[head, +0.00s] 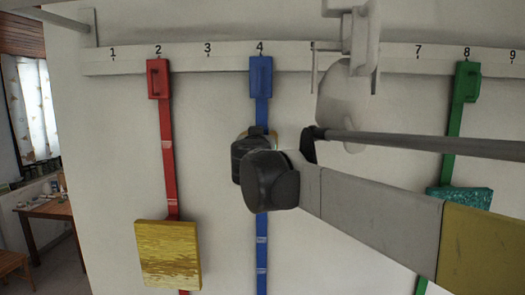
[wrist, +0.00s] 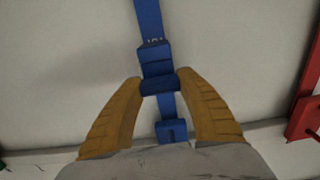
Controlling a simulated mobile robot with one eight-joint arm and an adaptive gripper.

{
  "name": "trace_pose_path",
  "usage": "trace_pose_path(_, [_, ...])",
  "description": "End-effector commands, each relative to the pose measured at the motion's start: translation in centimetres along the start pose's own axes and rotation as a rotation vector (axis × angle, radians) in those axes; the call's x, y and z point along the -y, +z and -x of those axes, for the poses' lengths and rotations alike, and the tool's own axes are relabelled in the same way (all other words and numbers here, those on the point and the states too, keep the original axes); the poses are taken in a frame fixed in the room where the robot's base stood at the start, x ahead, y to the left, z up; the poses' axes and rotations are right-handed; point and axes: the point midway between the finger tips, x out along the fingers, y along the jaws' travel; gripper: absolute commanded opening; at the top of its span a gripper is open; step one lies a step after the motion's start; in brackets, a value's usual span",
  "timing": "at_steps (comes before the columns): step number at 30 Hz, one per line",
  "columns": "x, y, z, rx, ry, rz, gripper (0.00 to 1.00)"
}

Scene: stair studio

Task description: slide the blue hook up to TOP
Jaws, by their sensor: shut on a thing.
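The blue strap (head: 262,240) hangs straight down the wall from a blue end block (head: 260,76) under the number 4. In the wrist view the blue hook (wrist: 156,62) sits on the strap, between the two yellow fingers of my gripper (wrist: 159,86), which are shut on its crosspiece. The end block (wrist: 172,130) shows beyond it in the wrist view, with a short stretch of bare strap between. In the head view my dark wrist covers the hook and most of the gripper. Small lettering on the strap is too small to read.
A white numbered rail (head: 207,57) runs along the wall. A red strap (head: 168,150) with a yellow block (head: 168,254) hangs left, and a green strap (head: 455,140) with a teal block (head: 460,198) hangs right. A table (head: 52,210) stands far left.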

Motion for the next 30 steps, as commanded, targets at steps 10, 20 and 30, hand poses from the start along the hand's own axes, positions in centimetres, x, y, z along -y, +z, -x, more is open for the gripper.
trace_pose_path(10, [0.0, -2.2, 0.0, 0.0, 0.001, 0.0, 0.02])
trace_pose_path(20, [0.0, -2.1, 0.0, 0.0, 0.0, 0.0, 0.55])
trace_pose_path(30, [0.0, -2.1, 0.1, 0.0, 0.0, 0.0, 0.67])
